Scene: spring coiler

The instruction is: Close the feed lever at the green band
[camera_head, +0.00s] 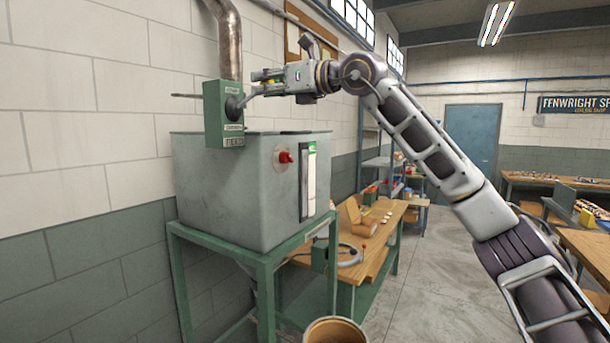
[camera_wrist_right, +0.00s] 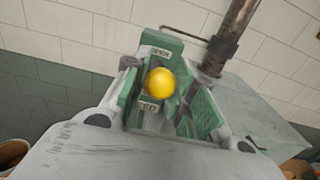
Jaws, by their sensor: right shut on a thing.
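The feed lever sticks out from a green valve box (camera_head: 224,118) above the grey tank. In the wrist view its round yellow knob (camera_wrist_right: 160,83) sits between the green fingers of my right gripper (camera_wrist_right: 162,100). In the head view the right gripper (camera_head: 264,82) is at the lever's outer end, with a bit of yellow between the fingers. It is shut on the knob. The lever's arm (camera_head: 247,98) slants up from the box to the gripper. A tall white gauge (camera_head: 308,186) on the tank front has a green band (camera_head: 312,148) at its top. My left gripper is not in view.
The grey tank (camera_head: 222,195) stands on a green frame (camera_head: 268,262) against the block wall. A red knob (camera_head: 285,157) juts from its front. A metal pipe (camera_head: 229,45) rises behind the box. A wooden bench (camera_head: 378,250) and a bucket (camera_head: 335,330) are nearby.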

